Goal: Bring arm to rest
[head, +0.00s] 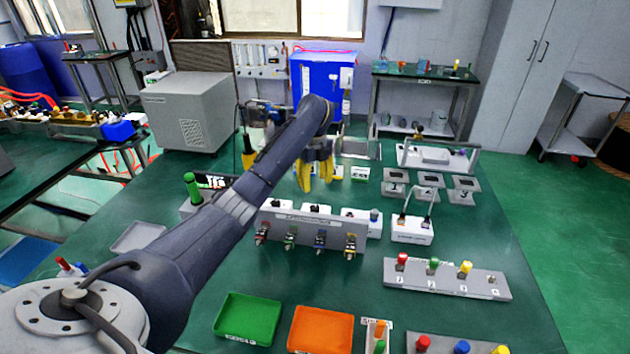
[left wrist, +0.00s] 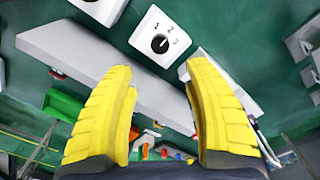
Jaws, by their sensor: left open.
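My left gripper (head: 315,175) has yellow fingers and hangs above the far middle of the green table, behind the grey upright panel (head: 310,229). Its arm reaches in from the lower left of the head view. In the left wrist view the two yellow fingers (left wrist: 160,110) are spread apart with nothing held between them. A white box with a numbered black dial (left wrist: 158,43) lies beyond the fingertips, apart from them. My right gripper shows in neither view.
A grey generator box (head: 190,112) and a blue box (head: 322,85) stand at the back. A green tray (head: 247,319), an orange tray (head: 321,330) and a rack with coloured plugs (head: 447,278) are at the front. The table's right edge area is mostly clear.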

